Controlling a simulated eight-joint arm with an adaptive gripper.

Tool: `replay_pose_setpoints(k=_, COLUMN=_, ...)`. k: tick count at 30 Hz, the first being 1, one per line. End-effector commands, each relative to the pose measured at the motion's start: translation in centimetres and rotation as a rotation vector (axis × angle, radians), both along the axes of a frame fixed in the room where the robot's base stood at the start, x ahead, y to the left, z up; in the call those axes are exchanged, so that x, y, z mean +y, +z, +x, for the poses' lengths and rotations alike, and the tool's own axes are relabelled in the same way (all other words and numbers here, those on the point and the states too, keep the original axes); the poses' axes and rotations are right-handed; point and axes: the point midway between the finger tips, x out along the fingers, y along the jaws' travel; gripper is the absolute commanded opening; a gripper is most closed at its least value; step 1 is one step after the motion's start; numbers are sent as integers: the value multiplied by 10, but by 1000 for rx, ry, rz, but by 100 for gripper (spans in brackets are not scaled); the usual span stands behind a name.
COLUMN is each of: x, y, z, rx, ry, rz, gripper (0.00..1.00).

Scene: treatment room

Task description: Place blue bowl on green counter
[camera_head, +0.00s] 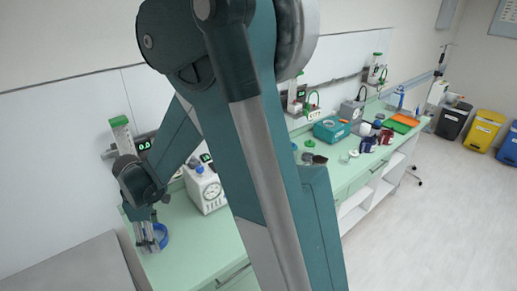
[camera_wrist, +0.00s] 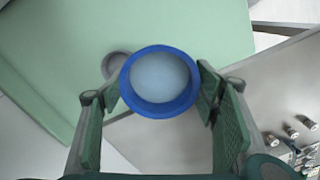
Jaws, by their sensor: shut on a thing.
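The blue bowl (camera_wrist: 160,107) is round with a thick blue rim and a paler inside. In the wrist view it sits between the two green-padded fingers of my gripper (camera_wrist: 160,95), which is shut on it. In the head view my gripper (camera_head: 151,240) is at the near left end of the green counter (camera_head: 185,252), and part of the bowl's blue rim (camera_head: 163,236) shows beside the fingers. The green counter (camera_wrist: 190,25) lies beneath and beyond the bowl in the wrist view. I cannot tell whether the bowl touches it.
A grey round object (camera_wrist: 117,64) lies on the counter, partly behind the bowl. A white device with a dial (camera_head: 204,190) stands right of my gripper. Farther along are a teal box (camera_head: 331,131), mugs (camera_head: 368,144) and an orange-green tray (camera_head: 401,122). My arm hides the counter's middle.

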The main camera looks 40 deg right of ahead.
Motion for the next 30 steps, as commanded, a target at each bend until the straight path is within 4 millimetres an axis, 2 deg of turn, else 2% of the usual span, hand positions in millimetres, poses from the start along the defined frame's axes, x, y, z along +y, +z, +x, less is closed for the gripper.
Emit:
replay_pose_setpoints(k=3, x=-31, y=5, z=-2, rx=0, ry=-51, rz=0, gripper=48)
replay_pose_setpoints(k=17, x=-139, y=17, z=-22, rx=0, ry=-239, rz=0, gripper=48)
replay_pose_setpoints(k=30, x=-233, y=28, z=-57, rx=0, ry=-416, rz=0, gripper=48)
